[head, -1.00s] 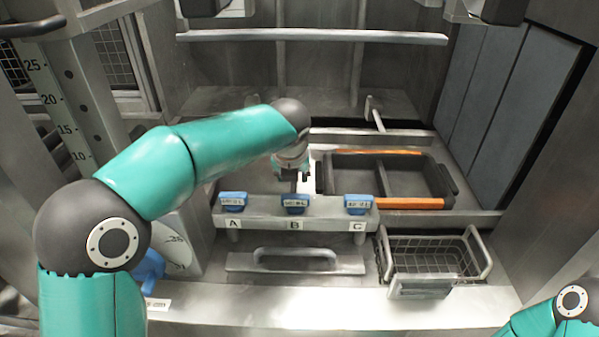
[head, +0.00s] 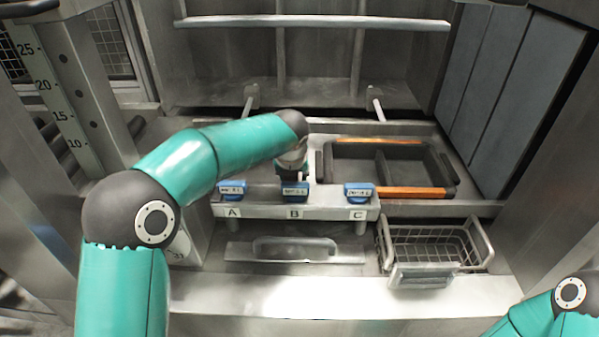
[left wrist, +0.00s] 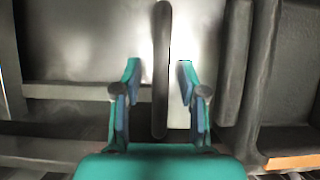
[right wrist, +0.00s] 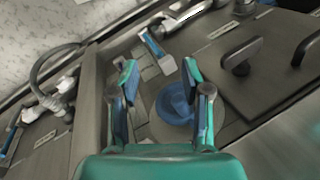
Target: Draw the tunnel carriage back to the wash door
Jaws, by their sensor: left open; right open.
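A dark tray-like carriage (head: 410,187) with two compartments and orange strips along its far and near edges sits right of centre in the head view. A dark upright bar stands at its left side (head: 320,165). My left gripper (left wrist: 158,75) is open, with a long dark bar (left wrist: 161,40) between its fingers and gaps on both sides. In the head view my wrist hides most of this gripper, behind blue tag B. My right gripper (right wrist: 160,75) is open and empty over a blue round object (right wrist: 178,103); only its arm shows in the head view.
A ledge with blue tags marked A (head: 232,190), B (head: 295,191) and C (head: 359,191) stands in front of the carriage. A wire basket (head: 432,247) sits at the front right. Grey panels (head: 510,85) close the right side. A rail (head: 310,21) crosses the back.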

